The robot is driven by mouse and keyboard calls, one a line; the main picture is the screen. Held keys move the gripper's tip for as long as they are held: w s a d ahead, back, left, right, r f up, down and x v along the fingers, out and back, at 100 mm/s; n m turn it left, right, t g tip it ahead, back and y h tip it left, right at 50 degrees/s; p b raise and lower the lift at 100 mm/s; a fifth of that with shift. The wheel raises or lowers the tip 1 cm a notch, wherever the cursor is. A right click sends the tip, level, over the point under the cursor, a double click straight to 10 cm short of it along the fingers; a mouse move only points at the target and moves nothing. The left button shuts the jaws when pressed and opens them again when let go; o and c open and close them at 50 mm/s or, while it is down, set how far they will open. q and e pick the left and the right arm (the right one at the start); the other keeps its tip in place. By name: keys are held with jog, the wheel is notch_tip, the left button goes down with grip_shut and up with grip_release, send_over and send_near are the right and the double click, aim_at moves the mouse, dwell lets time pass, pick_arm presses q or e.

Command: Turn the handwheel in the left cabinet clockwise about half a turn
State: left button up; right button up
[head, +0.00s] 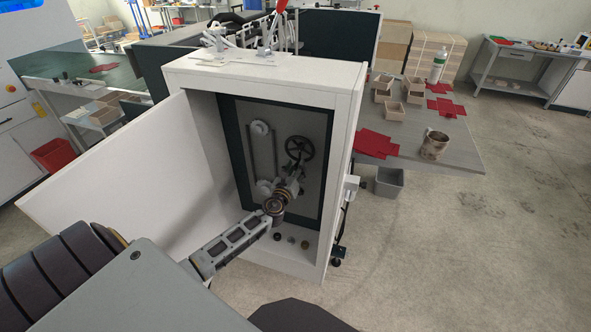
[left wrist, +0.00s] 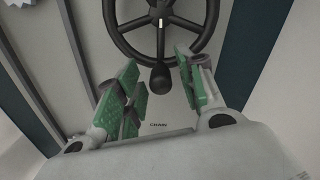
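The black handwheel (head: 299,148) is mounted on the grey back panel inside the open white cabinet (head: 341,165). In the left wrist view the lower part of the handwheel (left wrist: 160,22) fills the top middle, and its round black handle knob (left wrist: 160,78) hangs at the bottom of the rim. My left gripper (head: 294,180) reaches into the cabinet just below the wheel. In the left wrist view the left gripper (left wrist: 158,72) is open, its green-padded fingers on either side of the knob with visible gaps. Whether the knob lies within fingertip depth is unclear. My right gripper is not in view.
The cabinet door (head: 120,175) stands open to the left. Two pulleys with a belt (head: 262,160) sit left of the wheel. Small knobs (head: 291,239) lie at the cabinet's bottom. A table (head: 460,152) with small boxes and red card stands right.

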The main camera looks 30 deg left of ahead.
pick_arm(q)
jog(key=shift+s, duration=0.15)
jog(key=v, duration=1.1)
jog(key=shift+s+d, duration=0.2)
jog(key=shift+s, duration=0.1)
dwell(0.4)
jog(key=shift+n, duration=0.4)
dwell(0.3)
